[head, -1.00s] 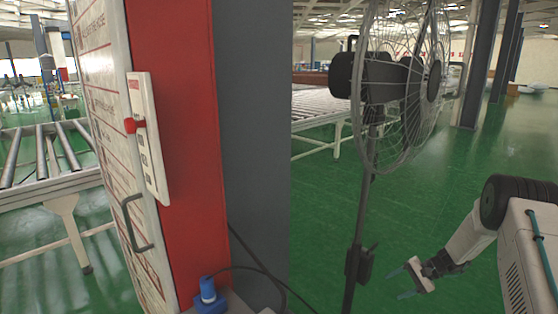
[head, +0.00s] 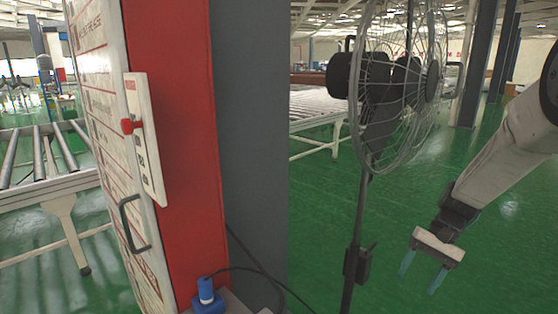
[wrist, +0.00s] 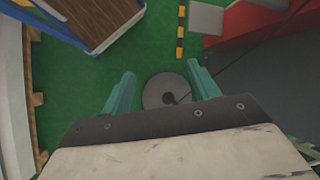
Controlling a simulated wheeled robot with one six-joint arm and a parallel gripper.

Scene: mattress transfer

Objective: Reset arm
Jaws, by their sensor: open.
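My gripper (head: 423,274) is at the lower right of the head view, on the end of my arm. Its two teal fingers point down and are apart, with nothing between them. It hangs over the green floor, to the right of the fan's stand. In the wrist view the open fingers (wrist: 160,88) show above the floor, and a round grey base (wrist: 158,92) lies below, seen between them.
A pedestal fan (head: 390,85) stands just left of my arm. A red and white cabinet (head: 185,140) and a grey column (head: 250,130) fill the left. Roller conveyors (head: 318,108) stand behind. The green floor (head: 500,210) is open at the right.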

